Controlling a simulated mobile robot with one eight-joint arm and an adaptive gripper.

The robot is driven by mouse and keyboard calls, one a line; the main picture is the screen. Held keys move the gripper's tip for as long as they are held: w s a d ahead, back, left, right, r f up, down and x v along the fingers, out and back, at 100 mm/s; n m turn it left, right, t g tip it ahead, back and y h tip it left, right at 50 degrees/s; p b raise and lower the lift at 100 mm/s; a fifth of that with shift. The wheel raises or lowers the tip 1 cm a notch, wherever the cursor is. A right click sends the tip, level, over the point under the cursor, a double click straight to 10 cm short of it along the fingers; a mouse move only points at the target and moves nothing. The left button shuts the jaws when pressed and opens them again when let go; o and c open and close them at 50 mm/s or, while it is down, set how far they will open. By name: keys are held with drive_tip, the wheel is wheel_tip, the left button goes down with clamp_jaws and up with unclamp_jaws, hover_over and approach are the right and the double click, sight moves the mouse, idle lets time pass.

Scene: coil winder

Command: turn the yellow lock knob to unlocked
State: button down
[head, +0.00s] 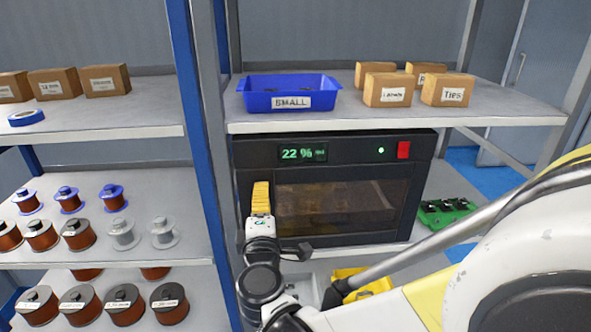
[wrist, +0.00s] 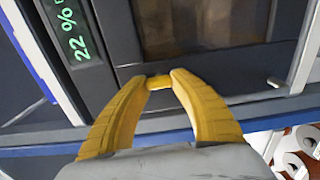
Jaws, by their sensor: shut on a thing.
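The yellow lock knob (wrist: 158,84) shows as a short yellow bar between my fingertips in the wrist view. It is on the front of a dark cabinet (head: 318,173), at the left side of its windowed door. My gripper (head: 261,197), with yellow ribbed fingers, is at the cabinet's left front in the head view. Its tips are closed on the knob. In the head view the fingers hide the knob. I cannot tell from its visible part whether it stands at locked or unlocked.
The cabinet's display (head: 303,153) reads 22 %. A red switch (head: 404,150) is at its upper right. A blue post (head: 196,150) stands close left of my gripper. Wire spools (head: 76,234) fill the left shelves. A blue bin (head: 289,92) and boxes sit above.

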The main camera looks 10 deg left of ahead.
drive_tip(key=c, duration=1.1)
unclamp_jaws()
drive_tip(key=shift+o, duration=0.2)
drive_tip(key=v, duration=0.7)
drive_tip(key=shift+s, duration=0.2)
